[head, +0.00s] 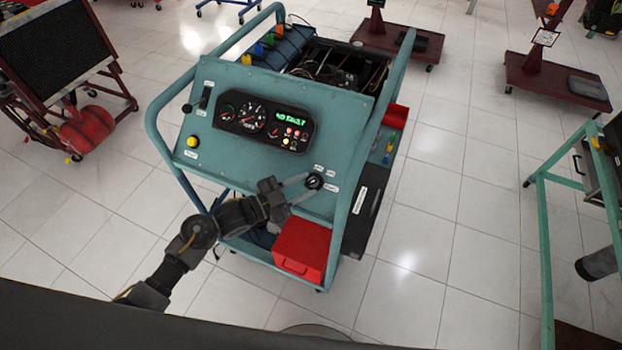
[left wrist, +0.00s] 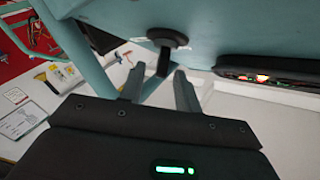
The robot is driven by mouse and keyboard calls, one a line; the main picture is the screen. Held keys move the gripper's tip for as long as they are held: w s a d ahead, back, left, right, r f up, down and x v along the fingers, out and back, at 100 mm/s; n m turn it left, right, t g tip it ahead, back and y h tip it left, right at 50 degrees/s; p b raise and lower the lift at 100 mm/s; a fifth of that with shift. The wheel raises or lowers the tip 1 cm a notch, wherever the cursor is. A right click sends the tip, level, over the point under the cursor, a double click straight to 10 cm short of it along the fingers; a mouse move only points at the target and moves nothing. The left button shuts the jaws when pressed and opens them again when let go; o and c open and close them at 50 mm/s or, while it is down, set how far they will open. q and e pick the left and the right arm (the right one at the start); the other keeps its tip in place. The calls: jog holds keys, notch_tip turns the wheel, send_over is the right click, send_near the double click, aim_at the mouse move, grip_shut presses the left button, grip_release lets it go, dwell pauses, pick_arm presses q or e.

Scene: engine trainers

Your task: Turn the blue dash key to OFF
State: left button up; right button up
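The dash key (head: 315,181) is a small dark switch at the lower right of the teal dash panel (head: 240,172). Small white labels sit around it, too small to read. In the left wrist view the key (left wrist: 163,62) looks black, with a flat grip hanging from a round base. My left gripper (head: 310,184) reaches it from the left and below. In the left wrist view my gripper (left wrist: 160,75) is open, with one finger on each side of the key's grip. Gaps show on both sides. My right gripper is not in view.
The gauge cluster (head: 263,122) with a green display and a yellow button (head: 192,141) are higher on the panel. Teal frame rails (head: 375,120) flank it. A red box (head: 302,248) sits below on the cart.

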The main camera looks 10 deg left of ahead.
pick_arm(q)
jog(key=shift+x, duration=1.25)
grip_shut()
jog(key=shift+n+t, duration=0.3)
jog(key=n+t+y, duration=0.1)
jog(key=n+t, duration=0.1)
jog(key=n+t+y, duration=0.1)
jog(key=n, duration=0.1)
jog(key=shift+s+f+n+t+y, duration=0.1)
jog(key=shift+n+t+y, duration=0.2)
jog(key=shift+t, duration=0.1)
jog(key=shift+n+t+y, duration=1)
jog(key=shift+n+y, duration=0.55)
jog(key=shift+n, duration=0.4)
jog(key=shift+n+t+y, duration=1)
jog(key=shift+n+y, duration=0.55)
jog(key=shift+n, duration=0.4)
